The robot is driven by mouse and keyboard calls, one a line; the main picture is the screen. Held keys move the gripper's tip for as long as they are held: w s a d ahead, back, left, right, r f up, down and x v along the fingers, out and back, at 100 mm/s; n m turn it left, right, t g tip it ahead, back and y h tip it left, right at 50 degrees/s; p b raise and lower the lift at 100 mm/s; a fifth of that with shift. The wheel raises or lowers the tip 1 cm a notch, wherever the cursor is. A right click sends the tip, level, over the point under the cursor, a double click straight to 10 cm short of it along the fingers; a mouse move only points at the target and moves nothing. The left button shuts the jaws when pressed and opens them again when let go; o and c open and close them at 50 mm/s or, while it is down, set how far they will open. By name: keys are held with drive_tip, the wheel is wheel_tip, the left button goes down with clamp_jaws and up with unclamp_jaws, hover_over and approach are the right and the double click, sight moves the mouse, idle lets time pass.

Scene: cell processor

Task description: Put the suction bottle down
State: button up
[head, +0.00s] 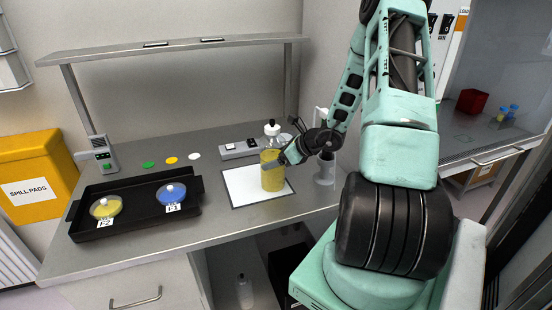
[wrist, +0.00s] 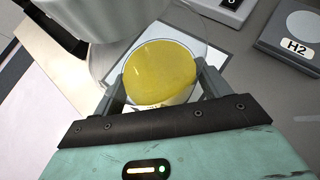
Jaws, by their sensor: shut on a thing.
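The suction bottle (head: 272,170) is clear, with yellow liquid and a white cap, and is upright over the white mat (head: 240,183) on the bench. My gripper (head: 282,160) reaches in from the right and is shut on the bottle. In the wrist view, the bottle (wrist: 158,72) sits between the two fingers of my gripper (wrist: 160,85), with the white mat (wrist: 215,50) beneath. I cannot tell whether the bottle's base touches the mat.
A black tray (head: 135,222) with two lidded dishes, yellow and blue, is at the left. A grey switch box (head: 240,149) stands behind the mat, and a clear cylinder (head: 325,170) stands to its right. A metal shelf (head: 170,46) spans above the bench.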

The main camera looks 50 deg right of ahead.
drive_tip(key=o, duration=1.4)
drive_tip(key=shift+s+r, duration=0.15)
drive_tip(key=shift+r, duration=0.05)
drive_tip(key=b+v, duration=0.1)
drive_tip(key=v, duration=1)
drive_tip(key=shift+s+d+r+b, duration=0.1)
drive_tip(key=shift+s+r+b, duration=0.1)
drive_tip(key=shift+s+b, duration=0.1)
